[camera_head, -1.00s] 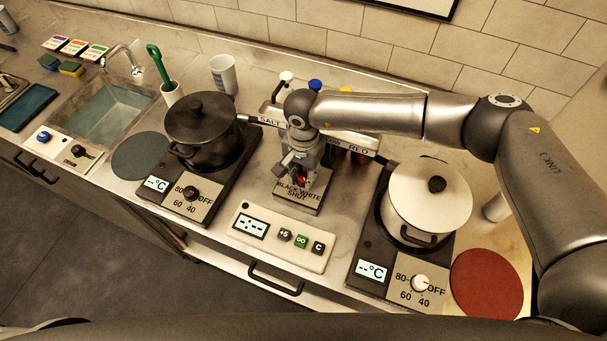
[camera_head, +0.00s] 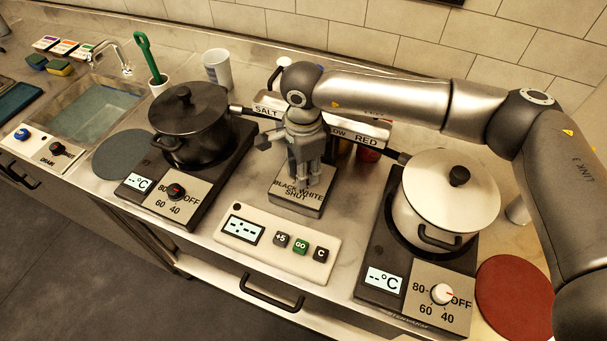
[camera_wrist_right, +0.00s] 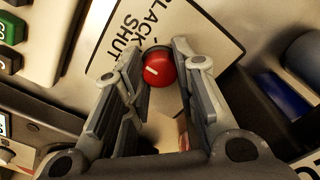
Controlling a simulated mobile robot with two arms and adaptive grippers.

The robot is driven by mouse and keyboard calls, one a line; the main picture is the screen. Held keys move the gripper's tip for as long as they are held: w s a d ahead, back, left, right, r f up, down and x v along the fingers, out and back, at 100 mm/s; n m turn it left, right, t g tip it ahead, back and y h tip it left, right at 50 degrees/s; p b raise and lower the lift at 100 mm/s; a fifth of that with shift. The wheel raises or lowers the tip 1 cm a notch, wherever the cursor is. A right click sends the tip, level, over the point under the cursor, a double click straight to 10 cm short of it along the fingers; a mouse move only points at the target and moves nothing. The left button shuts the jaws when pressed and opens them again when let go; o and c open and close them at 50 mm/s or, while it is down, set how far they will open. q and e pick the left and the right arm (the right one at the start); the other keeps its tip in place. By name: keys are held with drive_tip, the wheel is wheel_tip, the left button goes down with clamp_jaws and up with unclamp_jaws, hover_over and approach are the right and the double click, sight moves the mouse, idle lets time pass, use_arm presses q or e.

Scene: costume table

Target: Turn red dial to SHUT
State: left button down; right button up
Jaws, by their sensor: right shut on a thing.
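The red dial (camera_wrist_right: 158,68) sits on a pale plate (camera_wrist_right: 205,25) lettered BLACK, WHITE and SHUT. In the right wrist view it is between the fingertips of my right gripper (camera_wrist_right: 160,70), and its white pointer line shows. The gripper is shut on it from above. In the head view the right gripper (camera_head: 302,180) points down over the plate's box (camera_head: 296,205) and hides the dial. Which label the pointer faces is hard to tell. My left gripper is not in view.
A black pot (camera_head: 190,125) on a hot plate stands left, a cream pot (camera_head: 450,205) on another stands right. A button panel (camera_head: 275,245) lies in front of the dial box. A labelled rack (camera_head: 370,132) stands behind it.

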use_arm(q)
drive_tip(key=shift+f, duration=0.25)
use_arm(e)
drive_tip(key=o, duration=1.1)
drive_tip(key=shift+c, duration=0.2)
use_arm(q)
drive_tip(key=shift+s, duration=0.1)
use_arm(e)
wheel_tip(320, 180, up, 12)
drive_tip(key=shift+r, duration=0.1)
